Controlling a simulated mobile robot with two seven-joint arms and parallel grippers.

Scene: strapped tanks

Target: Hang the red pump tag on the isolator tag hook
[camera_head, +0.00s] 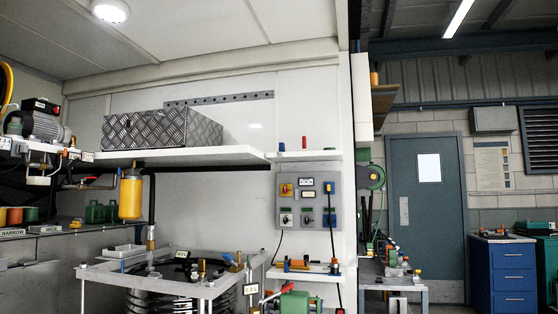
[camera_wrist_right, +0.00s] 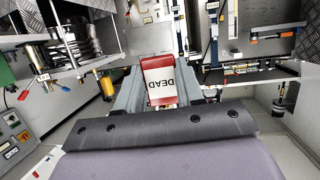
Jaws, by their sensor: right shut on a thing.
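The red pump tag (camera_wrist_right: 158,80) shows in the right wrist view, with a red upper band and a white face that reads "DEAD", turned in the picture. My right gripper (camera_wrist_right: 157,70) is shut on it, one finger at each side. Neither gripper shows in the head view. The grey control panel (camera_head: 308,215) with a red and yellow isolator switch (camera_head: 286,190) is on the white wall in the head view. I cannot make out the tag hook there. My left gripper is not in view.
A white shelf (camera_head: 190,155) carries a chequer-plate box (camera_head: 162,130). A small shelf (camera_head: 305,268) juts out under the panel. A partition edge (camera_head: 349,170) stands right of the panel.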

